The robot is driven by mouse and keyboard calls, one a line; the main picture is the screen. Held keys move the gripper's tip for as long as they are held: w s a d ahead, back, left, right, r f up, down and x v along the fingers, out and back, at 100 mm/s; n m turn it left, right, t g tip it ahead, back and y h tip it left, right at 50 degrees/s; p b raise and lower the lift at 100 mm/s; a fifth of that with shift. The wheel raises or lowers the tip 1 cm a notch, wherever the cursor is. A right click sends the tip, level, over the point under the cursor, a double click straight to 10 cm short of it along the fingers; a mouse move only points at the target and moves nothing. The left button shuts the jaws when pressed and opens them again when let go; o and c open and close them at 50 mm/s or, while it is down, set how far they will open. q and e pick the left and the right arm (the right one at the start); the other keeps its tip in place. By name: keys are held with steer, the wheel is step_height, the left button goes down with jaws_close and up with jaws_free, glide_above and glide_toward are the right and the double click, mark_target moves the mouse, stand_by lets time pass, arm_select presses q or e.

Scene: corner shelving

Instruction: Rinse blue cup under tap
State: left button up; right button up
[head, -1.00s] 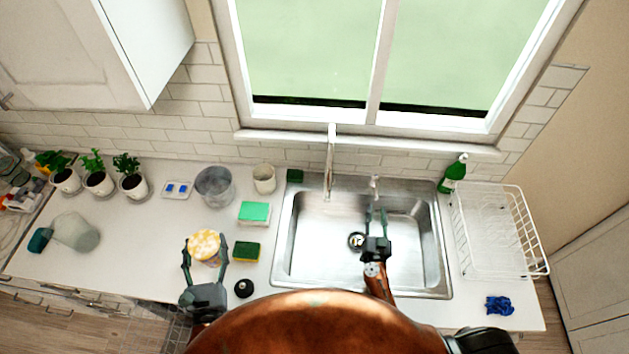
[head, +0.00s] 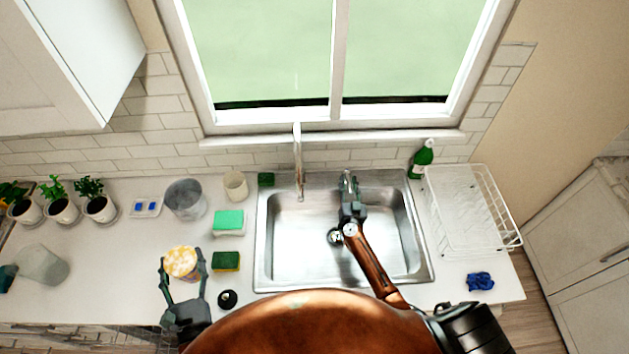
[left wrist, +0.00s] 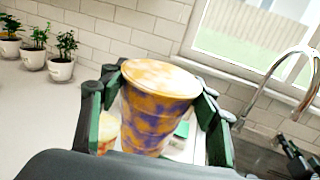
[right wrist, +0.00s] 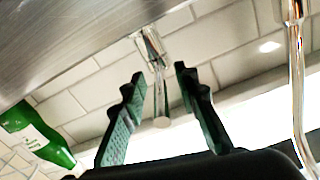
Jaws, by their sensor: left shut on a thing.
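A cup with mottled orange and blue-purple sides and a pale yellowish top (head: 182,263) is on the left; it also fills the middle of the left wrist view (left wrist: 158,105). My left gripper (head: 182,257) is shut on it, one finger on each side. The tap spout (head: 298,165) rises behind the sink (head: 300,245), well right of the cup. My right gripper (head: 349,183) is over the back of the sink, at the chrome tap lever. In the right wrist view its fingers are apart, with the lever (right wrist: 158,85) showing between them and no clear contact.
A small black round object (head: 228,299) is near the front. A green bottle (head: 422,158) and white dish rack (head: 470,215) are right of the sink.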

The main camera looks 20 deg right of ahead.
steer(key=shift+c, duration=0.7)
jaws_close()
steer(key=shift+d, duration=0.1)
